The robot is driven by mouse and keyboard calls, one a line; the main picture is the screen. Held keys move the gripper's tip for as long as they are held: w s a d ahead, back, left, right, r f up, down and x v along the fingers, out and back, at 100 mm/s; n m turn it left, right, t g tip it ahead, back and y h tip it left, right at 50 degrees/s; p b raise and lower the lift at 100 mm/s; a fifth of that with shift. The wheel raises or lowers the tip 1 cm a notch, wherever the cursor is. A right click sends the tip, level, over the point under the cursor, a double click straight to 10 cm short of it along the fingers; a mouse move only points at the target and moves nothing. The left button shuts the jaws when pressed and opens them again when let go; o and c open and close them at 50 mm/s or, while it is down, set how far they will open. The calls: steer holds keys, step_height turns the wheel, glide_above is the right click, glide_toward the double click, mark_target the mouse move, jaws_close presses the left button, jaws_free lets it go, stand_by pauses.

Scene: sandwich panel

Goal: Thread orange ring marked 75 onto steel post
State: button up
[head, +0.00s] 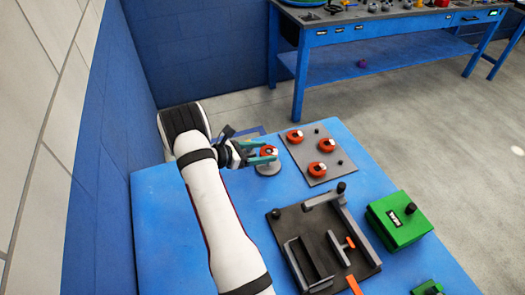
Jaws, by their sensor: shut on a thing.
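My gripper (264,157) is at the left back of the blue table, with its teal fingers shut on an orange ring (267,151). A pale spot shows in the middle of the ring; any number on it is too small to read. Right below it is a round grey base (269,169), which seems to belong to the steel post. The fingers and ring hide the post, so I cannot tell whether the ring is around it or above it.
A grey plate (305,157) to the right carries more orange rings (326,145) and small black knobs. Nearer stand a dark fixture (290,222) with raised rails and a green box (400,219). The blue table (160,230) is bare at front left. A blue wall stands close on the left.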

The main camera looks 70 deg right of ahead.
steer(key=shift+f, duration=0.1)
steer(key=shift+f, duration=1.15)
